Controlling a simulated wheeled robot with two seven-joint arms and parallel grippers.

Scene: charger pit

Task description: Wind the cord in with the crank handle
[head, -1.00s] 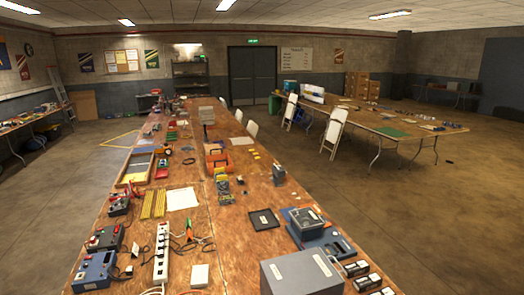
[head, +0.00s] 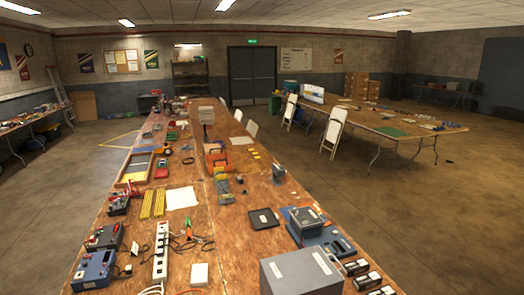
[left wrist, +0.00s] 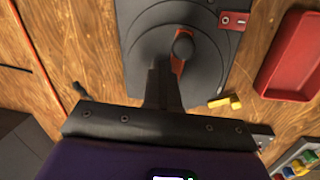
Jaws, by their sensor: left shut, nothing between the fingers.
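In the left wrist view, a dark grey reel-like device (left wrist: 138,32) with a round drum lies on the wooden table. Its crank handle (left wrist: 183,47) has a dark rounded knob on a red-orange arm. My left gripper (left wrist: 163,82) is shut and empty, its fingertips just beside the crank on the picture's left; I cannot tell whether they touch it. A thin orange cord (left wrist: 35,52) runs over the table at the left. My arms and grippers do not show in the head view, and I cannot pick out the crank there.
A red tray (left wrist: 296,55) and a small yellow piece (left wrist: 222,101) lie right of the device. In the head view, the long table holds a power strip (head: 160,252), a grey box (head: 300,275) and an orange toolbox (head: 216,160). Open floor (head: 400,225) lies to the right.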

